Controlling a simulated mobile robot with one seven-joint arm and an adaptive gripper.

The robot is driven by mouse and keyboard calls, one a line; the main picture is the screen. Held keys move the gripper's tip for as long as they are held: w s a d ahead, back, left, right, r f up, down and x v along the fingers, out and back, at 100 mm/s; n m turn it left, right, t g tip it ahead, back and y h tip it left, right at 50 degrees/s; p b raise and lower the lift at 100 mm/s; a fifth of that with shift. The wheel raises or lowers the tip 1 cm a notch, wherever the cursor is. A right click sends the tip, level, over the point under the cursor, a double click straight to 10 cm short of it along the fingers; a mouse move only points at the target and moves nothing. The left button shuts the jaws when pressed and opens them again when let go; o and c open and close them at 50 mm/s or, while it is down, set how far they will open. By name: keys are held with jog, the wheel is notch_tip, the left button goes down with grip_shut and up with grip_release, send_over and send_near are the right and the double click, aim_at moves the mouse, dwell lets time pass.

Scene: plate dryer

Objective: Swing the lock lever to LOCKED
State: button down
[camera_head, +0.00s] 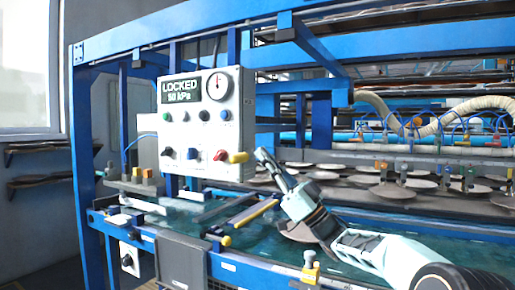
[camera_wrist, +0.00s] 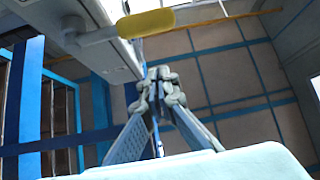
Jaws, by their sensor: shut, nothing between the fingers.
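The control panel (camera_head: 205,122) is a white box on the blue frame. Its display (camera_head: 181,91) reads LOCKED, with a pressure value in kPa that looks like 50. The lock lever's yellow grip (camera_head: 238,157) sticks out near the panel's lower right corner. In the wrist view the yellow grip (camera_wrist: 146,23) lies roughly level at the top, on a pale metal arm (camera_wrist: 98,36). My gripper (camera_head: 262,156) is shut and empty, just right of the grip. In the wrist view its closed fingers (camera_wrist: 160,76) point below the grip, apparently apart from it.
A round gauge (camera_head: 218,86) and several coloured knobs sit on the panel. Several round plates (camera_head: 392,191) lie on the rack at right. Blue frame beams surround the panel.

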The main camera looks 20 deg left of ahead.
jog(key=shift+v, duration=2.8)
jog(key=shift+s, duration=0.1)
